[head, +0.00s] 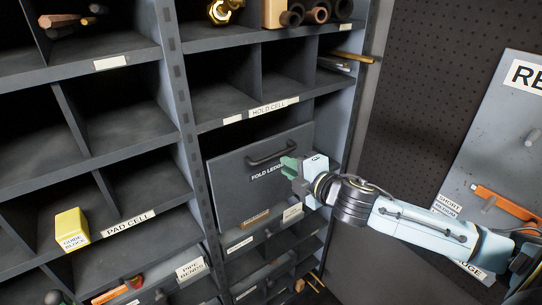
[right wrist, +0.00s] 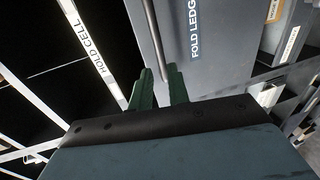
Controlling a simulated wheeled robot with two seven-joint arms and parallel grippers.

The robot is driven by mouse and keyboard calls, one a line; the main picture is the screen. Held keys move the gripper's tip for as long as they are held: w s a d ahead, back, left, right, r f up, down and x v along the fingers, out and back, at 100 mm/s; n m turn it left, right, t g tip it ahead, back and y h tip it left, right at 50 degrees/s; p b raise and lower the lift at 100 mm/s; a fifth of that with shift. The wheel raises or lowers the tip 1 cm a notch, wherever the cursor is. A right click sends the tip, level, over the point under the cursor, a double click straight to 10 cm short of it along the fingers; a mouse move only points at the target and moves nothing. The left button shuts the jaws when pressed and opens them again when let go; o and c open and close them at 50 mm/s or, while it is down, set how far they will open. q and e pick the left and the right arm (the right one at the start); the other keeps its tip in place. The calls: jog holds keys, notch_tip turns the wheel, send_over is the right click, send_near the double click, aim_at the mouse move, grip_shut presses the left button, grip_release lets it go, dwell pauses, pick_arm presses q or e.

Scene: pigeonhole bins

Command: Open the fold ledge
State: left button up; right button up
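The fold ledge (head: 245,190) is a dark grey panel in the right-hand column of bins. It stands upright across its opening, and its label also shows in the right wrist view (right wrist: 205,50). Its dark bar handle (head: 268,153) runs across its upper part. My right gripper (head: 286,167) is at the right end of the handle, with its green fingers pointing at the panel. In the right wrist view the fingers (right wrist: 160,78) are apart, and the bar (right wrist: 156,40) lines up with the gap between them. Contact cannot be told. My left gripper is not in view.
The hold cell (head: 262,95) is an open bin above the ledge. A yellow guide block (head: 71,228) sits in the left column by the pad cell label. Brass rods (head: 352,56) stick out at the upper right. A pegboard and a tool panel (head: 490,130) stand to the right.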

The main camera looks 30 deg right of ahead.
aim_at(271, 156)
jog(key=p+x, duration=0.1)
jog(key=x, duration=0.7)
grip_shut()
